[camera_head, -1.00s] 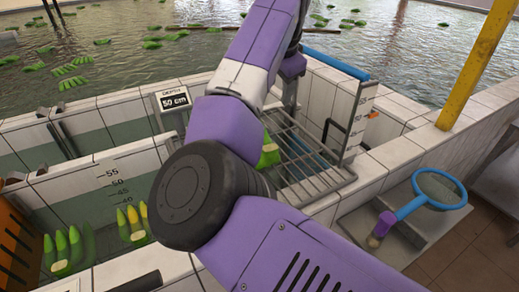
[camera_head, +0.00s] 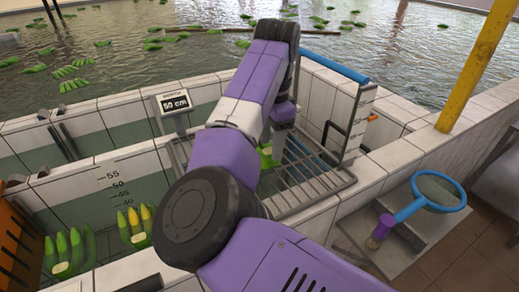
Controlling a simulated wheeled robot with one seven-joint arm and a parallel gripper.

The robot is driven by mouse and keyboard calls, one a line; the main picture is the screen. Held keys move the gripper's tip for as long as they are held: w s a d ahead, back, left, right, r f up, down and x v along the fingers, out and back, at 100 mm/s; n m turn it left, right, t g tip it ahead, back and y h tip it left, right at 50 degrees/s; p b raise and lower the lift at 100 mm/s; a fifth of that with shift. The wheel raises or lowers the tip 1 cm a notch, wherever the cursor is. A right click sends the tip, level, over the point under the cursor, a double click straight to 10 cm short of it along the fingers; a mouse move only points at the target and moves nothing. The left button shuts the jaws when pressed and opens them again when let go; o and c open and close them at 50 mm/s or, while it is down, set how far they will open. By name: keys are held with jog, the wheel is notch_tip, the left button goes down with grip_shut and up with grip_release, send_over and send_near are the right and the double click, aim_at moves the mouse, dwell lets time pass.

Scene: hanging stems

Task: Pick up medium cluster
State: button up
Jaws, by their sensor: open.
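A green banana cluster (camera_head: 267,158) sits at the metal rack (camera_head: 318,182), partly hidden behind my arm. My arm rises from the lower right, bends over at the top and comes down above the rack near the green cluster there. My gripper's fingers are hidden behind my own arm links.
Many green clusters float in the water behind. An orange slatted panel (camera_head: 20,240) is at the left edge.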

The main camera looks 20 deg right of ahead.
jog(key=shift+f, duration=0.6)
grip_shut()
jog(key=shift+w+r, duration=0.1)
jog(key=shift+r, duration=0.15)
